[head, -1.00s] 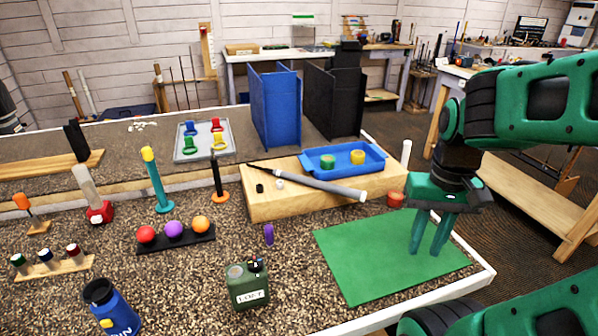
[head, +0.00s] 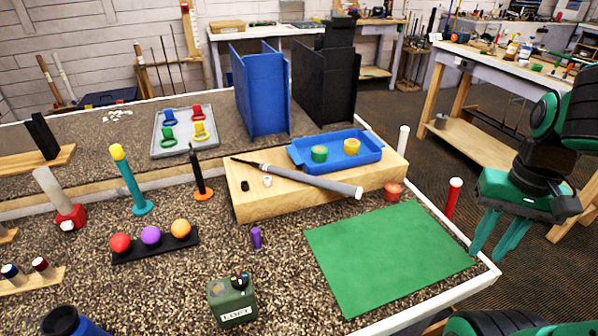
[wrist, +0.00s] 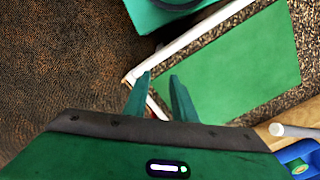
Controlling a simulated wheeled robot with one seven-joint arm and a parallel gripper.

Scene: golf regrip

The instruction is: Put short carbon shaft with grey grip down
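The short carbon shaft with the grey grip (head: 318,184) lies on the wooden block (head: 290,201). Its dark thin end points back left, and its thick grey end reaches the block's front right. The grip's end also shows at the right of the wrist view (wrist: 292,131). My gripper (head: 486,256) is apart from the shaft, to its right, by the table's right corner. Its two green fingers are spread with nothing between them, as the wrist view also shows (wrist: 160,76).
A green mat (head: 390,258) lies bare in front of the block. A blue tray (head: 300,160) with a green and a yellow roll sits on the block. A red cylinder (head: 453,200) stands at the table's right edge.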

